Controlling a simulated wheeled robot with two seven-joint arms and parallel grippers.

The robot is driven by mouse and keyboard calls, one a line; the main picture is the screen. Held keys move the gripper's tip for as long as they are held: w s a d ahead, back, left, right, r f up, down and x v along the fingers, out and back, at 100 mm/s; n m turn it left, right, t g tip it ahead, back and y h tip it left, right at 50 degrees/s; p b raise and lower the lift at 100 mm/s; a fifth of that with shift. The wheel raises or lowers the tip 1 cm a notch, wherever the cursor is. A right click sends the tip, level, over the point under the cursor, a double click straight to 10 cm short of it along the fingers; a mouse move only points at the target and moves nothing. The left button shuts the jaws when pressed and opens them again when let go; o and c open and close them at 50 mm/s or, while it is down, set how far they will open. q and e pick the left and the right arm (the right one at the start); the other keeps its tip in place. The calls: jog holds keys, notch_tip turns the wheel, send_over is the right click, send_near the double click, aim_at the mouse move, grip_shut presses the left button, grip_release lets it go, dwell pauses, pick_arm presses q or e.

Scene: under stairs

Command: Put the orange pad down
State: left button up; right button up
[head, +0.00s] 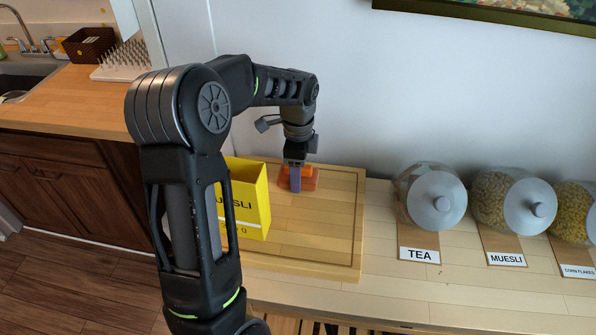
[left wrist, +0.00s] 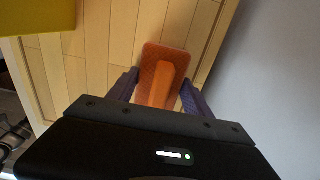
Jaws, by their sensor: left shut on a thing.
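The orange pad (head: 308,178) is at the back of the wooden board, near the wall. My left gripper (head: 296,180) reaches down from above and is shut on it. In the left wrist view the orange pad (left wrist: 164,68) has a raised orange grip on a flat base, and the fingers of my left gripper (left wrist: 160,92) are on either side of the grip. The pad is at or just above the board; I cannot tell whether it touches. My right gripper is not in view.
The wooden board (head: 315,225) has clear room in front of the pad. A yellow muesli box (head: 247,200) stands left of the pad. Glass jars labelled tea (head: 432,196), muesli (head: 512,201) and corn flakes (head: 574,210) are to the right. A wall is behind.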

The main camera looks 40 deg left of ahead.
pick_arm(q)
jog(key=o, duration=1.2)
jog(key=shift+r, duration=0.2)
notch_tip(320, 180, up, 12)
jog(key=shift+f+b, duration=0.1)
jog(key=shift+b, duration=0.4)
